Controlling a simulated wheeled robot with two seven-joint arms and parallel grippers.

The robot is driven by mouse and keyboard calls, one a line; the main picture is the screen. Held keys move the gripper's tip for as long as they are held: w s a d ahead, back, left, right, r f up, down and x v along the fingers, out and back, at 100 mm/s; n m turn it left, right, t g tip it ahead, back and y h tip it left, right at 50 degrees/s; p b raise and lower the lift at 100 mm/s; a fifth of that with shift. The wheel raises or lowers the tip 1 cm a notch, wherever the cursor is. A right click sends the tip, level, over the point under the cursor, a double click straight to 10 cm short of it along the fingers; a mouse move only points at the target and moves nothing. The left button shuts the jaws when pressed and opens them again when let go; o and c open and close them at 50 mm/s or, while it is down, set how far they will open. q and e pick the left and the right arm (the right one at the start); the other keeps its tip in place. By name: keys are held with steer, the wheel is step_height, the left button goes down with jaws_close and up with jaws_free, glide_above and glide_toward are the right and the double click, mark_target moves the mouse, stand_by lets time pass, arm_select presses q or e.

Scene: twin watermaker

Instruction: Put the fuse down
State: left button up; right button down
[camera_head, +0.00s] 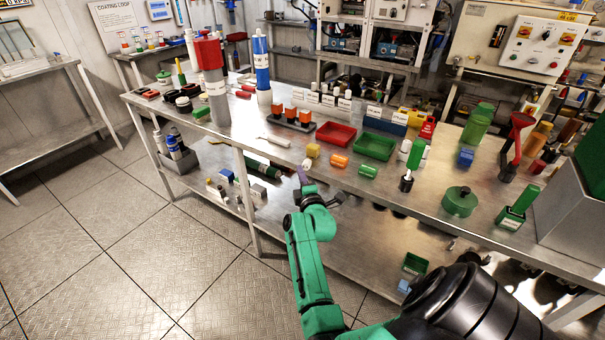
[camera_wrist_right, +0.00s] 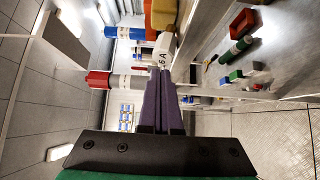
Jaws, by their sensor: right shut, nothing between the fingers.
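The fuse, a small white block, shows in the head view (camera_head: 308,163) at the front edge of the steel workbench. In the right wrist view the fuse (camera_wrist_right: 165,46) bears the mark "6 A" and lies right at the tips of my purple fingers. My right gripper (camera_head: 302,178) reaches up to the bench's front edge. In the wrist view its fingers (camera_wrist_right: 163,75) are shut together with nothing between them. I cannot tell whether the fingertips touch the fuse. My left gripper is not in view.
A yellow block (camera_head: 312,150) is close behind the fuse. An orange cylinder (camera_head: 339,160) and a green cylinder (camera_head: 368,171) lie to its right. A red tray (camera_head: 336,134) and a green tray (camera_head: 374,147) stand behind. Bare bench top lies left of the fuse.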

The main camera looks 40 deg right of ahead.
mark_target(312, 167)
steer(key=d+b, duration=0.1)
steer(key=d, duration=0.1)
steer(key=w+d+b, duration=0.1)
steer(key=d, duration=0.1)
steer(key=w+d+b, duration=0.1)
steer(key=d, duration=0.1)
steer(key=shift+w+d+f+b, duration=0.1)
steer(key=shift+d+f+b, duration=0.05)
steer(key=shift+d+b, duration=0.2)
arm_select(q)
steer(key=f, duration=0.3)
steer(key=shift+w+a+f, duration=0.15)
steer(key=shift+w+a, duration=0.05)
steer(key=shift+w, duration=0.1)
arm_select(e)
steer(key=shift+r, duration=0.2)
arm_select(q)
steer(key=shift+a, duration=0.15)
arm_select(e)
steer(key=shift+a, duration=0.1)
